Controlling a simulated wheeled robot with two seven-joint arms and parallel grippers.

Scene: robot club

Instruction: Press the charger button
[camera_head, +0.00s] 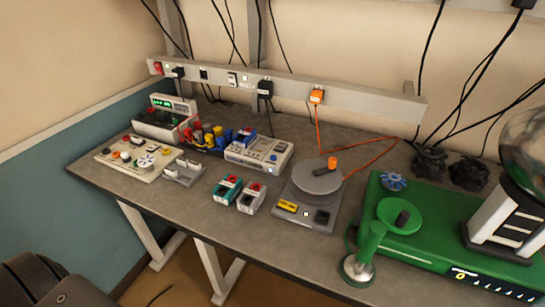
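Several devices stand on the grey workbench; I cannot tell for certain which is the charger. A light grey box (258,155) with a small dark screen and several small buttons stands mid-bench, with a blue block (244,136) at its back left. Behind it to the left is a white unit (163,124) with a lit green display (175,104). A beige control panel (138,158) with knobs and coloured buttons lies at the left end. No button is visibly touched. Neither of my grippers is in view.
Two small boxes, one teal (227,190) and one white-and-red (251,198), sit in front. A grey turntable device (316,190) is right of them. A green machine (440,225) fills the right end. A power strip (290,88) with plugs runs behind. The front middle edge is clear.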

